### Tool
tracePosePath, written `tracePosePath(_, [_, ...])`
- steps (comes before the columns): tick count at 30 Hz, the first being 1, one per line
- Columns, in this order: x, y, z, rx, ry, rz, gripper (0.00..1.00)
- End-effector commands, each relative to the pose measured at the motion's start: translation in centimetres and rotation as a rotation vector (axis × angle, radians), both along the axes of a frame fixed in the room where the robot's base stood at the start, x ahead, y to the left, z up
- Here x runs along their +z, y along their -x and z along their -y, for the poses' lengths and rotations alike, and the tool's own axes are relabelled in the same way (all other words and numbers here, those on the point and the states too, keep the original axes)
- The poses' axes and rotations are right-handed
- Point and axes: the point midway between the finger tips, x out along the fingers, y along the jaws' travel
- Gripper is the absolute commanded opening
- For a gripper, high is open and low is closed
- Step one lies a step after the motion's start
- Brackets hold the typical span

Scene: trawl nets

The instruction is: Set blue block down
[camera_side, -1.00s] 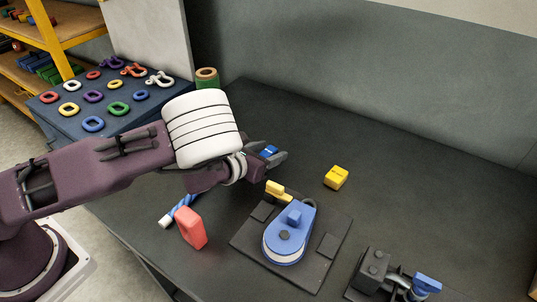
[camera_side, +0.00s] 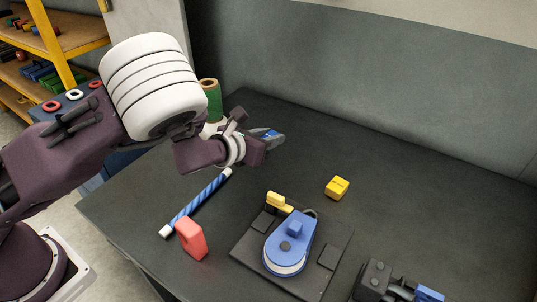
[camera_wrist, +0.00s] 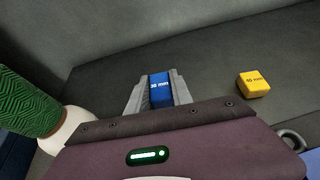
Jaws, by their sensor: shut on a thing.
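My gripper (camera_side: 276,138) is shut on the blue block (camera_wrist: 160,88), which shows between the two fingers in the wrist view with a "30 mm" mark. In the side view only a sliver of blue shows between the fingers. The gripper is over the back left part of the dark table (camera_side: 420,190). I cannot tell from the frames how high the block is above the table top.
A yellow block (camera_side: 337,187) marked 40 mm stands to the right of my gripper. A blue device on a dark plate (camera_side: 290,245), a red block (camera_side: 190,238) and a blue-striped rod (camera_side: 197,203) lie nearer. A green roll (camera_side: 210,98) stands behind. The back right is clear.

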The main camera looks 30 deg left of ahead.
Motion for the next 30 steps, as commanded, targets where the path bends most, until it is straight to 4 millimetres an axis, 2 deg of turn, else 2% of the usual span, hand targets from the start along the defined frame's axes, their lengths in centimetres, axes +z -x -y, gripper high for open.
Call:
tracePosePath(3, [1.5, 0.0, 0.1, -0.001, 0.0, 0.001, 0.0])
tracePosePath(7, [2.0, 0.0, -0.1, 0.001, 0.0, 0.0, 0.0])
tracePosePath(11, [4.0, -0.1, -1.9, 0.014, 0.001, 0.005, 0.0])
tracePosePath(15, [8.2, 0.6, -6.5, 0.044, 0.001, 0.011, 0.0])
tracePosePath(21, [12.3, 2.8, -12.3, 0.084, 0.002, 0.006, 0.0])
tracePosePath(24, [13.5, 3.9, -14.5, 0.103, 0.004, 0.002, 0.0])
tracePosePath(30, [14.3, 2.8, -19.6, 0.419, -0.007, 0.001, 0.0])
